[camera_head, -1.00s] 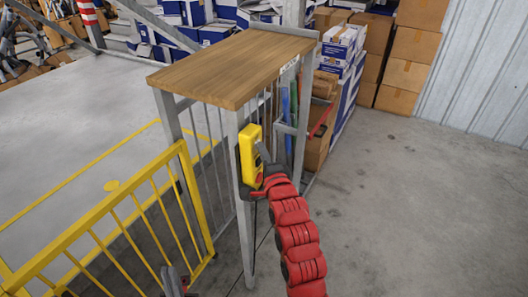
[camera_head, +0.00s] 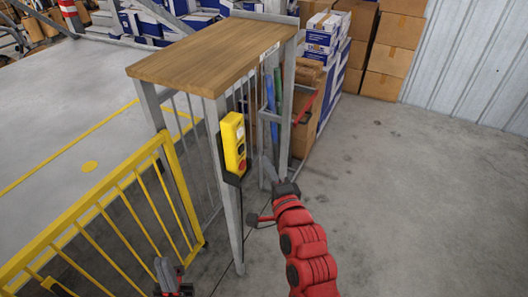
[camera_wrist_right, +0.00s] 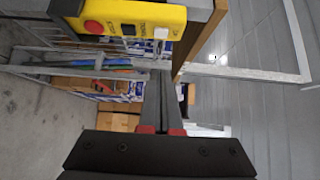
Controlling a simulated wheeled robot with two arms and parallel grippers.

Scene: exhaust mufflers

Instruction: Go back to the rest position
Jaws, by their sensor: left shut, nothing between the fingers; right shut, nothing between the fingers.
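My right gripper (camera_head: 268,172) is at the end of the red arm, beside the yellow control box (camera_head: 234,142) on the table's front leg, and apart from it. In the right wrist view its fingers (camera_wrist_right: 161,100) are together with nothing between them. The yellow box there (camera_wrist_right: 125,15) shows a red button, a black button and a white button at the top of the picture. My left gripper (camera_head: 168,272) shows at the bottom edge of the head view, its thin fingers close together and empty, near the yellow railing.
A wooden-topped table (camera_head: 205,55) with grey metal legs stands ahead. A yellow railing (camera_head: 90,215) is at the left. Cardboard boxes (camera_head: 395,50) are stacked behind. The grey floor (camera_head: 430,200) at the right is clear.

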